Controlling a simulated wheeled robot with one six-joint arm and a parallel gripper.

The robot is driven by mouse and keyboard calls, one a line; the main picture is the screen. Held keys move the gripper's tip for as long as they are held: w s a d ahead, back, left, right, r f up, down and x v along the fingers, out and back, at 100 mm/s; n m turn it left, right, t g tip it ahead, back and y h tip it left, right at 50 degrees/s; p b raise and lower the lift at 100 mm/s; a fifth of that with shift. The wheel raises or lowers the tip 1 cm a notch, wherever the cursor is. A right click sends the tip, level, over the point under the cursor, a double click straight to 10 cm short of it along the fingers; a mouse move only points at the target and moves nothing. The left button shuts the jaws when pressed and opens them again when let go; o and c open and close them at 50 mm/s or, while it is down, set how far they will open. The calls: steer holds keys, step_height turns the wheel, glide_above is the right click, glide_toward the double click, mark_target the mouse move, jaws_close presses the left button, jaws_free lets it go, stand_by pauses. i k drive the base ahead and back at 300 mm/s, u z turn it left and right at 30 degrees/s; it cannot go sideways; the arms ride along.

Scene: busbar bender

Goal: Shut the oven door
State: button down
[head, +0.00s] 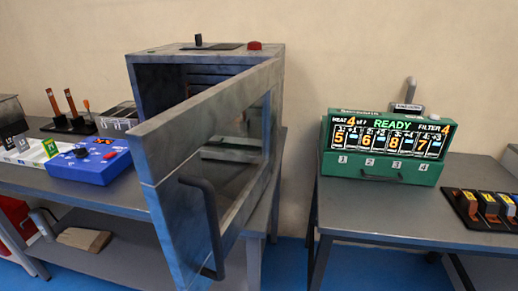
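The oven (205,53) is a grey metal box on the left table, with a red button (255,45) and a dark knob (198,40) on top. Its door (172,228) stands wide open and swings out towards me, joined near the oven's right front edge. The door has a glass window (240,160) and a dark bar handle (212,230) close to its near end. Part of the oven's dark inside (165,85) shows behind the door; the rest is hidden by it. My gripper is not in view.
The left table holds a blue control box (88,162) and a stand with copper bars (68,122). A wooden block (84,239) lies on the shelf below. A green display unit (385,178) stands on the right table (350,212). A floor gap separates the tables.

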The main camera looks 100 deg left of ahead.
mark_target(181, 203)
steer(key=u, duration=3.55)
